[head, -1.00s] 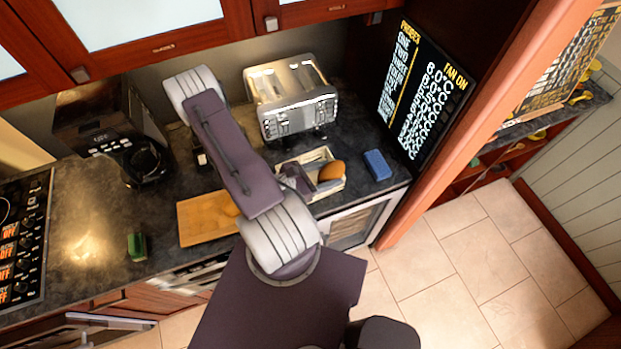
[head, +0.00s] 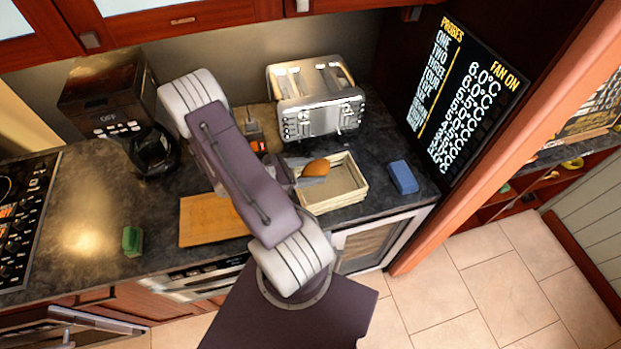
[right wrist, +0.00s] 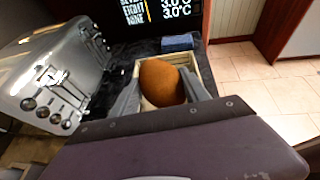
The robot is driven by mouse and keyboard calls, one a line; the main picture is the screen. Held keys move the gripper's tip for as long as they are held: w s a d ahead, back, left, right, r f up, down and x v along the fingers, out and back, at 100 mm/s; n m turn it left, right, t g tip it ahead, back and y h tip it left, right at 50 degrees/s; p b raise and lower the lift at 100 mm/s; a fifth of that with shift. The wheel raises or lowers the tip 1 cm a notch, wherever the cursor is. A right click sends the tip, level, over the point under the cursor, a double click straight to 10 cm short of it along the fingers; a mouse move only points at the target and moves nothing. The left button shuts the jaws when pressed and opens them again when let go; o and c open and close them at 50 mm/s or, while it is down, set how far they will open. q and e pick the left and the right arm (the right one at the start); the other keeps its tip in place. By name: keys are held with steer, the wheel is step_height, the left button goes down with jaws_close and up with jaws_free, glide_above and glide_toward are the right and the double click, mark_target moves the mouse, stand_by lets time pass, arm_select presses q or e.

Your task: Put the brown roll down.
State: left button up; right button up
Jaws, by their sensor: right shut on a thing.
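My right gripper (head: 306,176) is shut on the brown roll (head: 316,168). In the head view the roll overlaps the left back part of a pale wooden crate (head: 362,189) on the counter. The rest of the crate looks empty. In the right wrist view the roll (right wrist: 162,82) sits between the two fingers, with crate walls (right wrist: 192,62) showing behind and beside it. The roll looks held above the crate, but the gap below is hidden. My left gripper is not in view.
A steel toaster (head: 318,112) stands behind the crate. A blue block (head: 403,177) lies to its right. A cutting board (head: 208,221) lies to the left, partly hidden by my arm. A green sponge (head: 132,240) and coffee maker (head: 115,110) are farther left.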

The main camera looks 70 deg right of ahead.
step_height(320, 180, down, 3)
steer(key=shift+s+a+f+p, duration=0.1)
steer(key=shift+f+p, duration=0.1)
steer(key=shift+p, duration=0.2)
steer(key=shift+f, duration=0.4)
steer(key=shift+f+b, duration=0.3)
steer(key=shift+b, duration=0.1)
steer(key=shift+f, duration=0.3)
steer(key=o, duration=1.3)
steer(key=shift+o, duration=0.2)
steer(key=shift+r, duration=0.1)
